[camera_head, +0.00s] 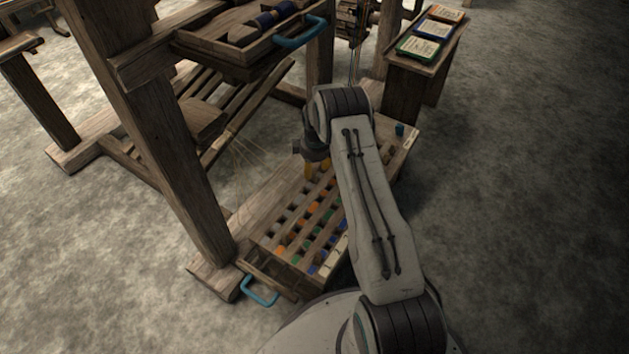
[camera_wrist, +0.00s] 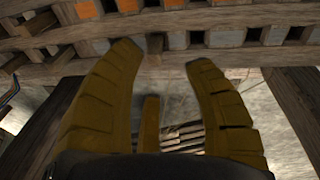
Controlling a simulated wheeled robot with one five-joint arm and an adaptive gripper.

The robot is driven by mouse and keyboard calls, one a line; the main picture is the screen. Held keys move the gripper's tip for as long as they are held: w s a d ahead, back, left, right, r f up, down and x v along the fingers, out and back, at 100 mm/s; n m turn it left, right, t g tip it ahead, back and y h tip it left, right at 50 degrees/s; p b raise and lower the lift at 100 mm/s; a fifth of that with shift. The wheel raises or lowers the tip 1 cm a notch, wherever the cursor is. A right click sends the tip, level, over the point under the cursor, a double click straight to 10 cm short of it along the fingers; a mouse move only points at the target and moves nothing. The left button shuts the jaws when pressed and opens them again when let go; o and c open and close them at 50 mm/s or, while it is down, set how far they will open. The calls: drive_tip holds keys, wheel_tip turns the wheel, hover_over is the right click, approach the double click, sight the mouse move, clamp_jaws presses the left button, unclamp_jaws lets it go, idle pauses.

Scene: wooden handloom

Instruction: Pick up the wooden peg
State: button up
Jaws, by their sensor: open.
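A slotted wooden rack (camera_head: 262,232) lies low beside the loom, with rows of small orange, green and blue-ended pieces; which one is the wooden peg is unclear there. My gripper (camera_head: 316,168) is over the rack's far part, partly hidden by my arm. In the wrist view, my gripper (camera_wrist: 162,56) has its yellow fingers spread with a gap between them. A small plain brown wooden piece, probably the wooden peg (camera_wrist: 155,44), shows between the fingertips at the edge of a slotted beam. No finger visibly closes on it.
The loom's thick post (camera_head: 160,130) stands left of the rack, with a blue-handled tray (camera_head: 220,45) above. Another blue handle (camera_head: 259,291) is at the rack's near end. A small stand (camera_head: 410,82) with cards is behind. Floor at right is clear.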

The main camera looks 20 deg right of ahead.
sight(314, 172)
drive_tip(key=shift+w+d+f+b, duration=0.15)
drive_tip(key=shift+f+b, duration=0.4)
drive_tip(key=shift+b, duration=0.45)
drive_tip(key=shift+w+d+f+b, duration=0.1)
drive_tip(key=shift+f+b, duration=0.45)
drive_tip(key=shift+b, duration=0.45)
drive_tip(key=shift+w+d+f+b, duration=0.15)
drive_tip(key=shift+f+b, duration=0.4)
drive_tip(key=shift+b, duration=0.45)
drive_tip(key=f+b, duration=0.1)
drive_tip(key=b, duration=0.2)
drive_tip(key=shift+w+f, duration=0.15)
drive_tip(key=shift+f, duration=0.1)
drive_tip(key=shift+c, duration=0.4)
drive_tip(key=c, duration=0.8)
